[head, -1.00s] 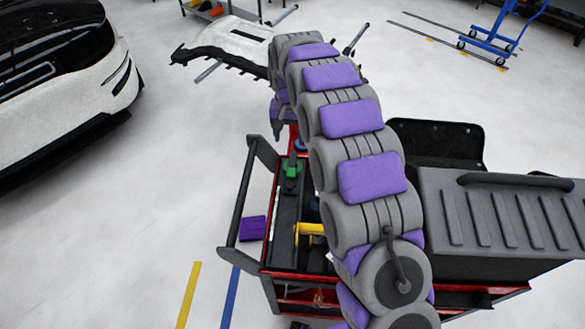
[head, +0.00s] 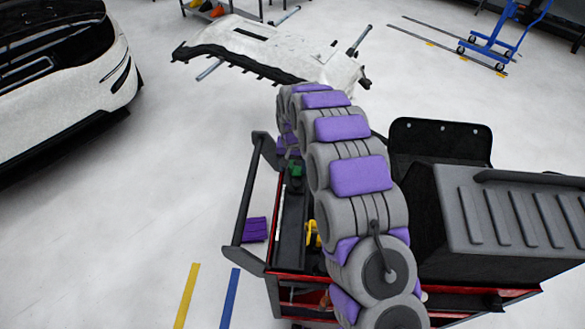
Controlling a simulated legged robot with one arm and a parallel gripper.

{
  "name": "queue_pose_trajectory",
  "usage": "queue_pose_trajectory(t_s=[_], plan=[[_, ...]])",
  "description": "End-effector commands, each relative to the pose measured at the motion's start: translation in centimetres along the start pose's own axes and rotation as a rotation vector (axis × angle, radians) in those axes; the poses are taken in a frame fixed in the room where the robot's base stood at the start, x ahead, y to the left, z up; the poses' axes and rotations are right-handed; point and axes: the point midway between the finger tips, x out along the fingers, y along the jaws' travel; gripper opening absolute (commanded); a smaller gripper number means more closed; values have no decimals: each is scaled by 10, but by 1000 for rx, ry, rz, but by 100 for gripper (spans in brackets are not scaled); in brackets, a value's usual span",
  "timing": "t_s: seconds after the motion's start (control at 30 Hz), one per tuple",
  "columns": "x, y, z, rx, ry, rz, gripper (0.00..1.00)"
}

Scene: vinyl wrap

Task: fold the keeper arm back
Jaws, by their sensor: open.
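The red and black cart (head: 276,292) stands below my arm, with a dark tray-like top (head: 290,215) on its left part. A green piece (head: 296,168) and a yellow piece (head: 312,234) show on that top. I cannot make out which part is the keeper arm; it may be hidden behind my arm. My grey arm with purple pads reaches away over the cart and bends down at its far end, over the cart's far left part. My gripper's fingers are hidden behind the arm, so I cannot see what they face or touch.
A black bar handle (head: 243,205) runs along the cart's left side. A grey ribbed case (head: 505,230) fills its right. A purple block (head: 255,229) lies on the floor. A white bumper panel (head: 270,48) stands beyond, a white car (head: 75,85) at left. Floor at left is clear.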

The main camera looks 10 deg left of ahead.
Motion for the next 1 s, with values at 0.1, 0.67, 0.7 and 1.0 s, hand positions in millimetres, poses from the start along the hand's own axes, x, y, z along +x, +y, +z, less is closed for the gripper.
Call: queue_pose_trajectory(t_s=[0.1,0.67,0.7,1.0], plan=[[10,6,5,3,-19,-3,60],[9,-2,4,2,-12,3,29],[9,-2,4,2,-12,2,25],[7,-2,4,1,-10,2,0]])
